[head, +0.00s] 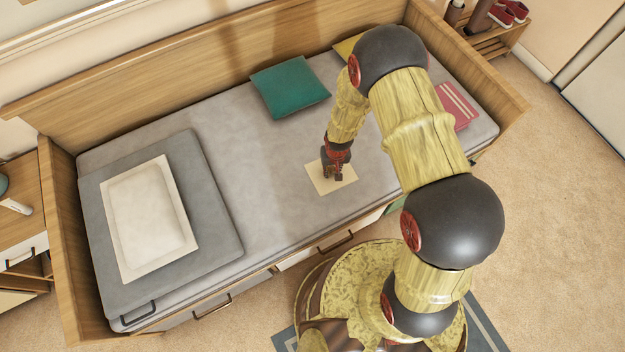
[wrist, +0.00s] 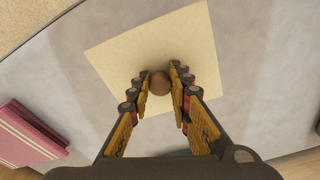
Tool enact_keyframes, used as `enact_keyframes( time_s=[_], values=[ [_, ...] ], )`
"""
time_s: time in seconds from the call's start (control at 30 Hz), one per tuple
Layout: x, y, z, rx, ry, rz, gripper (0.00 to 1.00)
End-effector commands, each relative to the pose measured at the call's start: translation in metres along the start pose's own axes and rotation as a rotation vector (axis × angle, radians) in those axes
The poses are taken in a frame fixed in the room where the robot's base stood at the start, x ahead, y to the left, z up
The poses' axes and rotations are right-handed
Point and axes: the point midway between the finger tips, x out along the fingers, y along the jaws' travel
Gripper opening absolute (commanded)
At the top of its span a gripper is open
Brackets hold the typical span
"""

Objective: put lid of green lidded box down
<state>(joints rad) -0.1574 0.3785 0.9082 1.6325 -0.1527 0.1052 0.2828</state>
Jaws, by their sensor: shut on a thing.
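The lid (head: 320,183) is a flat cream square over the grey mattress, near the bed's front edge. It fills the upper middle of the wrist view (wrist: 120,50), where its round brown knob (wrist: 159,86) sits between the fingertips. My gripper (head: 336,174) points down and is shut on the knob; it also shows in the wrist view (wrist: 160,80). The lid looks level and at or very near the mattress; I cannot tell whether it touches. A small green patch (head: 395,206) shows beside my arm at the bed's front; I cannot tell if it is the box.
The mattress (head: 260,180) is bare left of the lid. A teal pillow (head: 289,87) lies behind it. A pink striped item (head: 457,106) lies to the right, also in the wrist view (wrist: 28,133). A grey pad (head: 205,235) with a white cushion (head: 147,213) covers the left end.

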Motion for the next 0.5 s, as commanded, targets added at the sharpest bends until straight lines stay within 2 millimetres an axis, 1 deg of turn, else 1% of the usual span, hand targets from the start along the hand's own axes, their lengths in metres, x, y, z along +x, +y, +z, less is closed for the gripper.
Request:
enact_keyframes(
  time_s=[0.03, 0.1, 0.2, 0.33, 0.5],
  values=[
    [0.009, -0.013, -0.002, -0.008, 0.001, -0.001, 0.00],
    [0.017, -0.028, -0.004, -0.006, 0.002, -0.001, 0.00],
    [0.037, -0.041, -0.003, -0.004, -0.001, 0.000, 0.00],
    [0.053, -0.055, -0.005, -0.003, 0.000, 0.000, 0.00],
    [0.061, -0.062, -0.006, 0.000, 0.001, 0.000, 0.00]
  ],
)
